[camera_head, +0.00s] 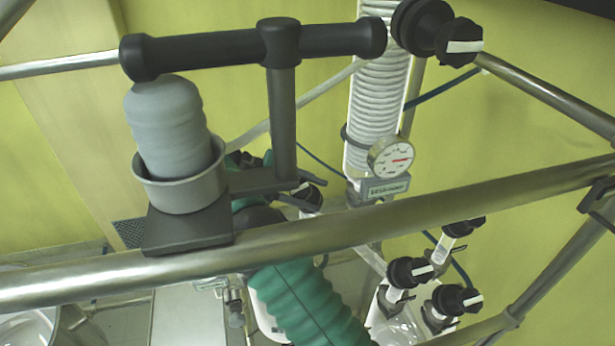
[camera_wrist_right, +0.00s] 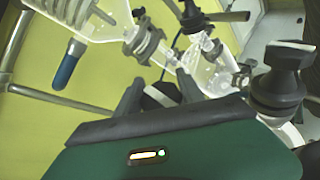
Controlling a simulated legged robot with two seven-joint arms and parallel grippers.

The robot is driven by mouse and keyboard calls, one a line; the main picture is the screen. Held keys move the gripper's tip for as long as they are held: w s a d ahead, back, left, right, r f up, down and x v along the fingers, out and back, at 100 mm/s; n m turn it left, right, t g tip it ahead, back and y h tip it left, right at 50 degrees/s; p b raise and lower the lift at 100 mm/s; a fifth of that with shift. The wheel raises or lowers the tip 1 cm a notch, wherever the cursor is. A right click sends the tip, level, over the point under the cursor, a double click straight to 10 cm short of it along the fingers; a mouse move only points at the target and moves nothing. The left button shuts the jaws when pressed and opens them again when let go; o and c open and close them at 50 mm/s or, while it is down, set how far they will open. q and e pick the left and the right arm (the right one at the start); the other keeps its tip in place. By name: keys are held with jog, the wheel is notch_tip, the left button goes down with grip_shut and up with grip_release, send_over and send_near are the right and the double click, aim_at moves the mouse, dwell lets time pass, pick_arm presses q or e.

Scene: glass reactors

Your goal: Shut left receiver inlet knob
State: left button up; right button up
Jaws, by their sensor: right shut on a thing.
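My right gripper (camera_head: 301,192) shows in the middle of the head view, behind the thick steel rail. In the right wrist view its two dark fingers (camera_wrist_right: 160,92) sit on either side of a black knob (camera_wrist_right: 162,95) with a white stripe, and are shut on it. The same knob (camera_head: 311,197) is partly hidden by a finger in the head view. It appears to be the left receiver inlet knob, but its label or piping is not readable. The stripe lies slanted across the wrist view. My left gripper is not in view.
The steel rail (camera_head: 400,216) crosses in front of my right arm. Several other striped black knobs (camera_head: 411,271) sit on glassware at lower right. A coiled condenser (camera_head: 378,90) and a dial gauge (camera_head: 391,157) stand behind. A grey cup (camera_head: 181,184) sits above the rail at left.

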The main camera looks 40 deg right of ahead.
jog(key=shift+s+a+f+m+y+p, duration=0.1)
jog(key=shift+a+f+m+y+p, duration=0.1)
jog(key=shift+m+y+p, duration=0.65)
jog(key=shift+f+y, duration=0.15)
jog(key=shift+y, duration=0.1)
jog(key=shift+f, duration=0.1)
jog(key=o, duration=1.2)
jog(key=shift+s, duration=0.1)
jog(key=shift+c, duration=0.2)
jog(key=shift+o, duration=1)
jog(key=shift+s+d, duration=0.1)
jog(key=shift+d, duration=0.05)
jog(key=shift+r, duration=0.25)
